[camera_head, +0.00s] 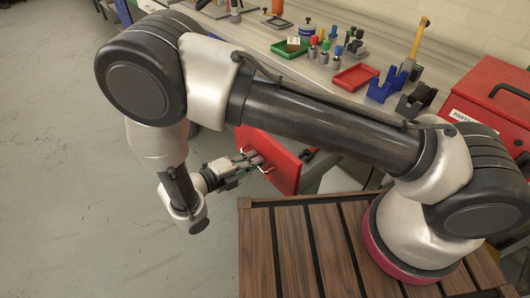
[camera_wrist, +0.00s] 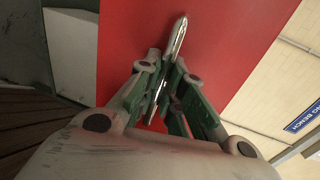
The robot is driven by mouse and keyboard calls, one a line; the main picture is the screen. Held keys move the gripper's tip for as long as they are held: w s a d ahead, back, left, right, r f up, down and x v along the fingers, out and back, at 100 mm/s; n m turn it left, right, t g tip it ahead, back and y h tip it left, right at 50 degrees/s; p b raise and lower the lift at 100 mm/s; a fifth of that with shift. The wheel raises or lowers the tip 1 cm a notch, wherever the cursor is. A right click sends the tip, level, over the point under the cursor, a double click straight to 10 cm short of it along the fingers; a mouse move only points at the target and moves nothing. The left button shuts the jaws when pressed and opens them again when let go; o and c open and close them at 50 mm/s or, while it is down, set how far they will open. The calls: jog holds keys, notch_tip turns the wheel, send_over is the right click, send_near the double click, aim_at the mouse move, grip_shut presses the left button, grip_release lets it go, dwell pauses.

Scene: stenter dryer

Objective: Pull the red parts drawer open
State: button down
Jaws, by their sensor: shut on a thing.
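The red parts drawer (camera_head: 287,172) shows in the head view as a flat red front below the bench edge, under my forearm. Its red front (camera_wrist: 215,35) fills the middle of the wrist view. A silver bar handle (camera_wrist: 179,38) stands on that front. My gripper (camera_head: 257,160) is at the handle, with its green-lined fingers (camera_wrist: 165,88) shut around the bar. My arm hides part of the drawer's top and back, so how far it stands out is hard to tell.
The bench top (camera_head: 262,38) carries a green tray (camera_head: 290,47), a red tray (camera_head: 355,76), blue holders (camera_head: 385,86) and several small coloured-top bottles. A red parts box (camera_head: 490,100) sits at the right. Open grey floor (camera_head: 90,190) lies to the left.

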jog(key=shift+v, duration=0.9)
jog(key=shift+f, duration=0.25)
jog(key=c, duration=1.5)
grip_release()
jog(key=shift+a, duration=0.1)
jog(key=v, duration=1.2)
